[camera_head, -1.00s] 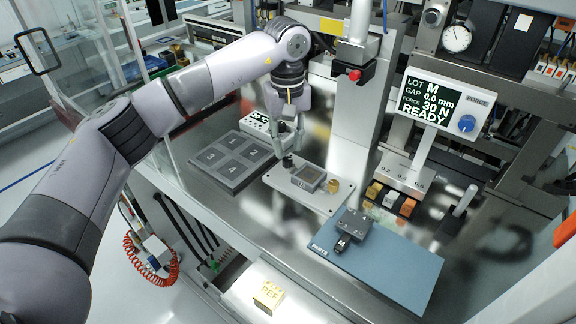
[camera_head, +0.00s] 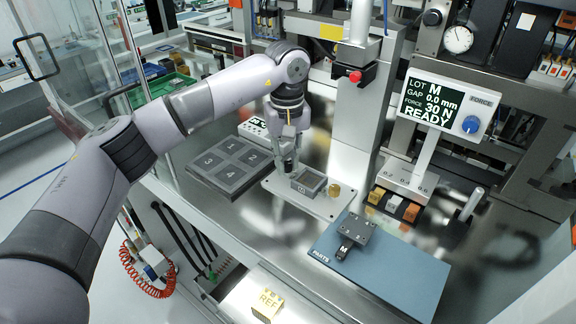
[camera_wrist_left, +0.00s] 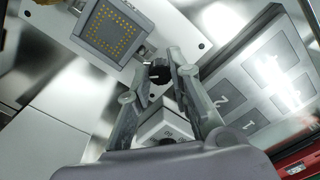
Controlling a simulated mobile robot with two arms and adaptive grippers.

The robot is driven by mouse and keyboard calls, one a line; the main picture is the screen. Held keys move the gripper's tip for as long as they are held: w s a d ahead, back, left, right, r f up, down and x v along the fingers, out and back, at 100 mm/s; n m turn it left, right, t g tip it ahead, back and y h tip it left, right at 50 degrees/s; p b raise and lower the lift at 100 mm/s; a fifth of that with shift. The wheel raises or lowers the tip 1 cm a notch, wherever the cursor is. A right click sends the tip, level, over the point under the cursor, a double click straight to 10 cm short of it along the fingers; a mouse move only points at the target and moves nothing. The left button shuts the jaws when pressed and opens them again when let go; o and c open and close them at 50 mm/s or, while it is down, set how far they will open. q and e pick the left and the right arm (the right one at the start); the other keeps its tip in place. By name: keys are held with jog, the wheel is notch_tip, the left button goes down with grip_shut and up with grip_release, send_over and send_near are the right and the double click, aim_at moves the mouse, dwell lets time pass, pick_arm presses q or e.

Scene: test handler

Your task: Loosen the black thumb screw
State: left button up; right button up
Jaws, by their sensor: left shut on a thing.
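The black thumb screw (camera_wrist_left: 160,74) stands at the edge of the light metal plate (camera_head: 318,208), beside the square socket (camera_head: 308,183). My left gripper (camera_head: 288,160) points down over it in the head view. In the left wrist view my left gripper (camera_wrist_left: 161,76) has a finger on each side of the screw and is shut on it. The fingers partly hide the screw (camera_head: 288,166) in the head view. The socket (camera_wrist_left: 112,30) shows gold contacts in the wrist view. My right gripper is not in view.
A brass knob (camera_head: 334,189) stands on the plate right of the socket. A grey numbered tray (camera_head: 229,166) lies to the left. A blue parts mat (camera_head: 395,275) with a dark part (camera_head: 353,229) lies at front right. A display (camera_head: 437,103) reads READY.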

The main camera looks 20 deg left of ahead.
pick_arm(q)
jog(key=shift+n+b, duration=0.3)
jog(key=shift+n, duration=1.3)
grip_shut()
jog(key=shift+n, duration=1.6)
jog(key=shift+b, duration=0.3)
jog(key=shift+n, duration=1.1)
jog(key=o, duration=0.6)
grip_release()
jog(key=shift+o, duration=0.2)
jog(key=shift+r, duration=0.1)
